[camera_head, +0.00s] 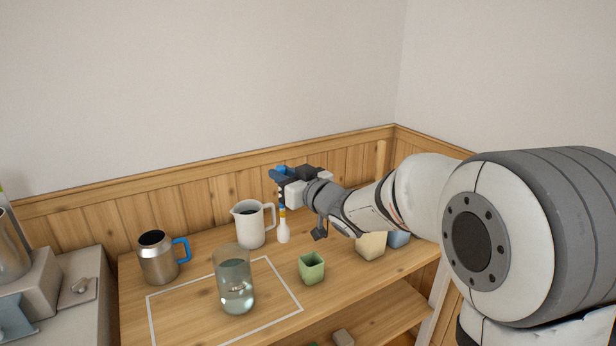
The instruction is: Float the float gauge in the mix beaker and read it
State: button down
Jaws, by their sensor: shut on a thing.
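The float gauge (283,231) is a slim white piece with a bulb-like lower end and a yellow band near its top. My gripper (281,203) is shut on its upper end and holds it upright, beside the white pitcher. I cannot tell whether its lower end touches the table. A clear glass beaker (234,281), likely the mix beaker, stands inside the white outline on the table, to the left and nearer. It holds clear liquid in its lower part.
A white pitcher (249,224) and a steel mug (158,260) with a blue handle stand on the wooden table (205,325). A green cup (311,268) is right of the beaker. A grey counter (85,320) is at left.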

jog(key=s+a+r+n+g+y+p, duration=0.3)
jog(key=s+a+r+g+p, duration=0.2)
jog(key=s+a+r+p, duration=0.2)
jog(key=a+r+p, duration=0.2)
jog(key=a, duration=0.2)
jog(key=shift+s+a+n, duration=0.15)
jog(key=shift+s+n, duration=0.05)
jog(key=shift+n, duration=0.2)
jog(key=shift+f, duration=0.1)
notch_tip(320, 180, down, 21)
jog(key=b, duration=1.7)
jog(key=shift+f, duration=0.1)
